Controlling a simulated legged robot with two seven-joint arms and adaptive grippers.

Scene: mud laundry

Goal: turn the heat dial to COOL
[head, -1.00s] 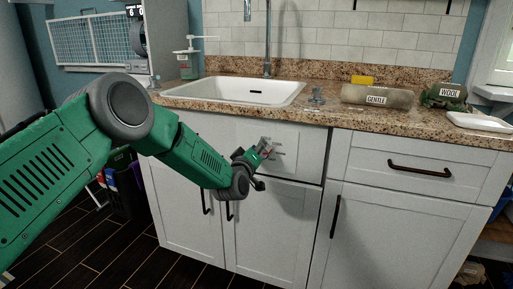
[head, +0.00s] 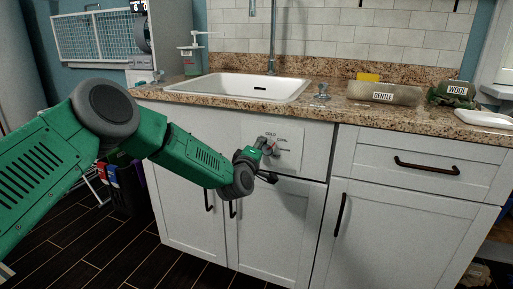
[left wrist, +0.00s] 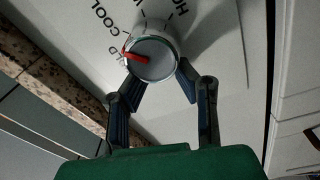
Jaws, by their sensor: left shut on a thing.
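The heat dial (left wrist: 152,57) is a round silver-white knob with a red pointer in the left wrist view. It sits on a white panel (head: 291,160) on the cabinet front below the sink. The red pointer points left, at the partly hidden COLD label and just below the COOL label (left wrist: 99,13). A partly cut-off HOT label shows at the upper right. My left gripper (left wrist: 158,80) has one finger on each side of the knob and is shut on it. In the head view my left gripper (head: 263,158) covers part of the dial. My right gripper is not in view.
The granite counter (head: 330,107) with a white sink (head: 235,88) lies above the panel. Black door handles (head: 232,208) stick out below my left gripper. A drawer handle (head: 427,165) is to the right. Bags marked GENTLE (head: 384,94) and WOOL (head: 455,92) lie on the counter.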

